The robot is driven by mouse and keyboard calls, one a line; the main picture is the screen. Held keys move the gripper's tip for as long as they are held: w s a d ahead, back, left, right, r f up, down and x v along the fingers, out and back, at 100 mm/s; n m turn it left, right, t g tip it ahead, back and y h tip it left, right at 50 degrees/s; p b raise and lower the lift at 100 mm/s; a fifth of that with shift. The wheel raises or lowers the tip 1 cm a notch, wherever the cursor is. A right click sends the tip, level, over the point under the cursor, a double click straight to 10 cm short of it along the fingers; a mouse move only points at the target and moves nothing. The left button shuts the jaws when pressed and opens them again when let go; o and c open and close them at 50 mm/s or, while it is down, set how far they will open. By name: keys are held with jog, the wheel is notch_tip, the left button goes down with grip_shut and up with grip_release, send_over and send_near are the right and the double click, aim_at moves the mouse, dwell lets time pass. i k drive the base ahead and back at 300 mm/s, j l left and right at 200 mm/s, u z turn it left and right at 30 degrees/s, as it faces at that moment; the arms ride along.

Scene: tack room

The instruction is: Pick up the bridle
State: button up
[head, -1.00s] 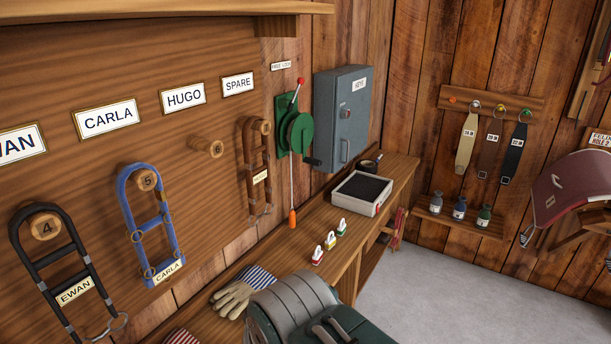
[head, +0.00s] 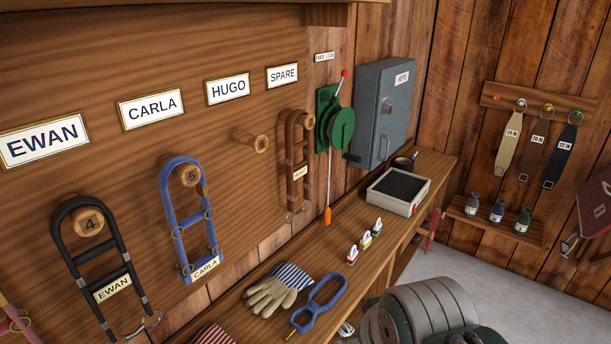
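Several bridles or halters hang on a wooden wall board. A black one (head: 116,264) tagged EWAN hangs on peg 4 (head: 88,222). A blue one (head: 171,216) tagged CARLA hangs on peg 5 (head: 191,174). A brown one (head: 289,162) hangs under the SPARE sign; its small tag is hard to read. Peg 6 (head: 257,144), under the HUGO sign, is bare. A pink one is cut off at the left edge. A blue looped thing (head: 322,306) lies on the bench beside the gloves.
The bench (head: 330,250) holds gloves (head: 270,294), small tagged items (head: 365,241) and a black-filled tray (head: 399,188). A green lever device (head: 340,130) and grey key cabinet (head: 381,110) are on the wall. Straps (head: 507,140) hang above a bottle shelf (head: 510,232).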

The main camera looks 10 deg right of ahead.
aim_at(293, 173)
jog(key=i+l+u, duration=0.4)
jog(key=l, duration=0.25)
jog(key=i+l+u, duration=0.2)
jog(key=l, duration=0.15)
jog(key=k, duration=0.05)
